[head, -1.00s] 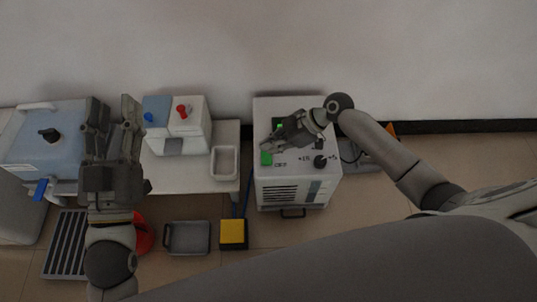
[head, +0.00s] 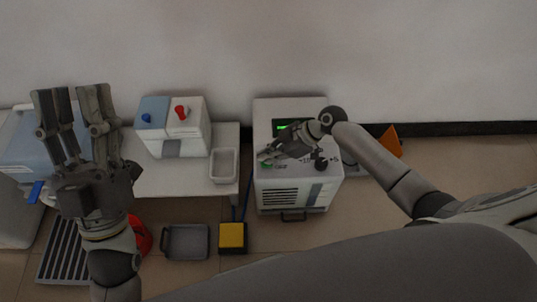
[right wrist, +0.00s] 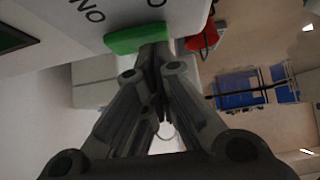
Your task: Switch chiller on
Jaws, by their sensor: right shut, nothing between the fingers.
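The chiller (head: 290,196) is a white box in the middle of the head view, with a dark display (head: 286,126) showing green, a black knob (head: 320,164) and a front grille. My right gripper (head: 264,158) is shut and empty over its top panel, fingertips at the green switch, which they mostly hide. In the right wrist view the green switch (right wrist: 137,37) sits beside printed letters, and the shut fingertips (right wrist: 152,52) are against or very close to it; I cannot tell whether they press. My left gripper (head: 75,95) is open and empty at the left, away from the chiller.
Left of the chiller, a white table (head: 180,181) bears a blue-and-white device (head: 188,130) with blue and red knobs, and a white tray (head: 224,165). A yellow-topped box (head: 232,236) and a grey bin (head: 186,242) stand on the floor. An orange object (head: 390,141) is at right.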

